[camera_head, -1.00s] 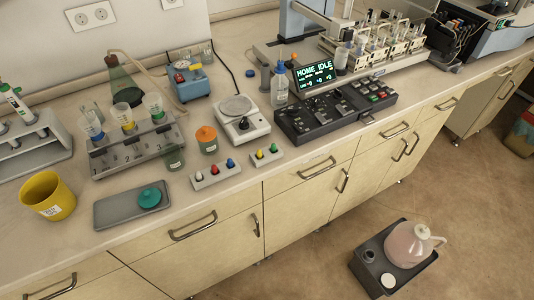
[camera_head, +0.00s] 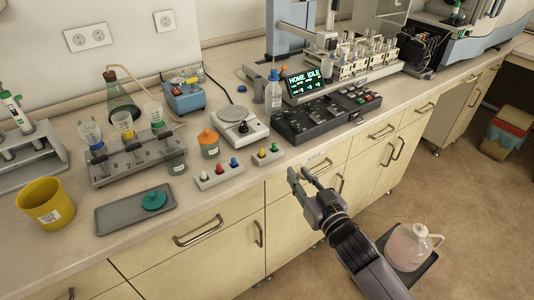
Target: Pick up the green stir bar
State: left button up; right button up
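The green stir bar (camera_head: 274,147) stands upright in a small grey block (camera_head: 268,158) near the counter's front edge, to the right of a yellow one (camera_head: 261,153). My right gripper (camera_head: 298,174) comes up from the lower right. In the picture it is a little below and right of the green stir bar, in front of the drawer fronts. Its fingers look apart, with nothing between them. My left gripper is not in view.
A hotplate (camera_head: 240,130), an orange-capped jar (camera_head: 209,145) and a black control panel (camera_head: 305,124) stand nearby. A grey tray (camera_head: 118,214) lies at left.

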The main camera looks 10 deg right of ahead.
jog(key=p, duration=0.1)
send_near(275, 145)
jog(key=w, duration=0.3)
jog(key=w+a, duration=0.1)
jog(key=w, duration=0.1)
jog(key=shift+r, duration=0.25)
jog(key=shift+w+a+f+p, duration=0.1)
jog(key=shift+w+f+p, duration=0.1)
jog(key=shift+w, duration=0.75)
jog(key=shift+w+a+f+p, duration=0.1)
jog(key=shift+w+f+p, duration=0.1)
jog(key=shift+w, duration=0.75)
jog(key=shift+w+a+f+p, duration=0.1)
jog(key=shift+w+f, duration=0.1)
jog(key=shift+w, duration=0.8)
jog(key=shift+c, duration=0.5)
grip_shut()
